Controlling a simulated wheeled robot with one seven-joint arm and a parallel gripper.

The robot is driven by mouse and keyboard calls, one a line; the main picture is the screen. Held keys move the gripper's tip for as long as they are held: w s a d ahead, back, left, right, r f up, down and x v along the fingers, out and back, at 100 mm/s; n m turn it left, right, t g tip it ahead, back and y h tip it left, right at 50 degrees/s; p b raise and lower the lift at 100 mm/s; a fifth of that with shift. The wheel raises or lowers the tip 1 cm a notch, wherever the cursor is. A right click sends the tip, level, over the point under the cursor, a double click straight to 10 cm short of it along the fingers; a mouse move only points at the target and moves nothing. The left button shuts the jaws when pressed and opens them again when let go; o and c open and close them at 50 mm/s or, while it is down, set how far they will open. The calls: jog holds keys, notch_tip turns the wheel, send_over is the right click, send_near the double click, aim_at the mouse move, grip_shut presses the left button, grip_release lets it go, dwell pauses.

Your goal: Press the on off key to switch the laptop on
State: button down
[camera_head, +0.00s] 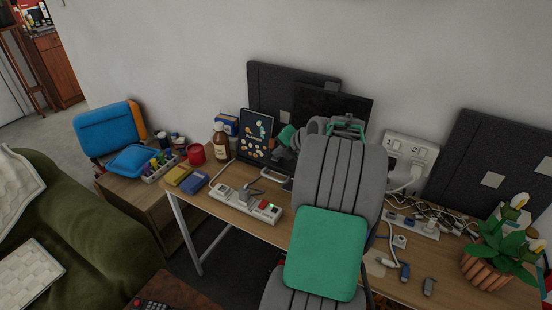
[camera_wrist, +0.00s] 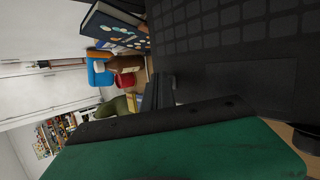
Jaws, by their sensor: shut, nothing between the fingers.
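The laptop stands open on the desk, with its dark screen (camera_head: 330,104) showing behind my arm in the head view. Its base is mostly hidden by my arm. In the wrist view, the laptop's black keyboard (camera_wrist: 245,28) fills the upper right, tilted and very close. I cannot make out the on off key. My gripper (camera_wrist: 158,92) has its dark fingers together, with nothing between them, close to the laptop's dark surface. I cannot tell whether they touch it. In the head view the fingers are largely hidden.
A dark planet book (camera_head: 255,136), a brown bottle (camera_head: 221,143) and a red candle (camera_head: 196,153) stand left of the laptop. A power strip (camera_head: 232,202) lies in front. A wall socket (camera_head: 408,152), cables and a potted plant (camera_head: 495,255) are at the right.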

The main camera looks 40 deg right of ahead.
dwell(0.3)
jog(key=shift+r, duration=0.75)
jog(key=shift+r+p, duration=0.35)
jog(key=shift+r, duration=2.15)
